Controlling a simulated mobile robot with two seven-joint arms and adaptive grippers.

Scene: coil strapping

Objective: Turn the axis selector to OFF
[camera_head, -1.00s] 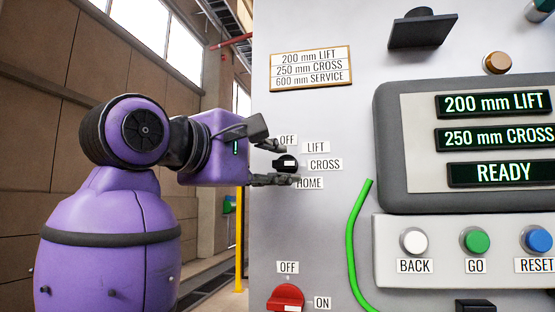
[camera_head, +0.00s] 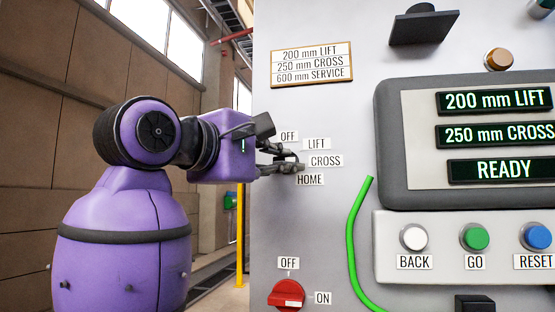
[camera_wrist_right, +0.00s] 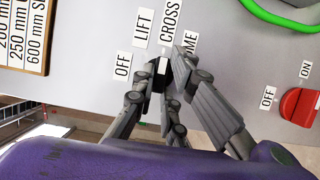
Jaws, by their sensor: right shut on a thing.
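The axis selector is a small black knob with a white mark, on the grey panel among the labels OFF, LIFT, CROSS and HOME. In the wrist view the selector (camera_wrist_right: 156,80) shows between the fingers, and its white mark points roughly towards CROSS. My right gripper (camera_head: 298,160) is shut on the selector, with one finger on each side. It also shows in the wrist view (camera_wrist_right: 165,75). In the head view the fingers mostly hide the knob. The OFF label (camera_head: 289,136) is up and left of the fingertips. My left gripper is not in view.
A red switch (camera_head: 287,294) with its own OFF and ON labels sits below. A green cable (camera_head: 352,235) hangs to the right. The display unit (camera_head: 382,140) and the BACK, GO and RESET buttons (camera_head: 474,237) stand out from the panel further right.

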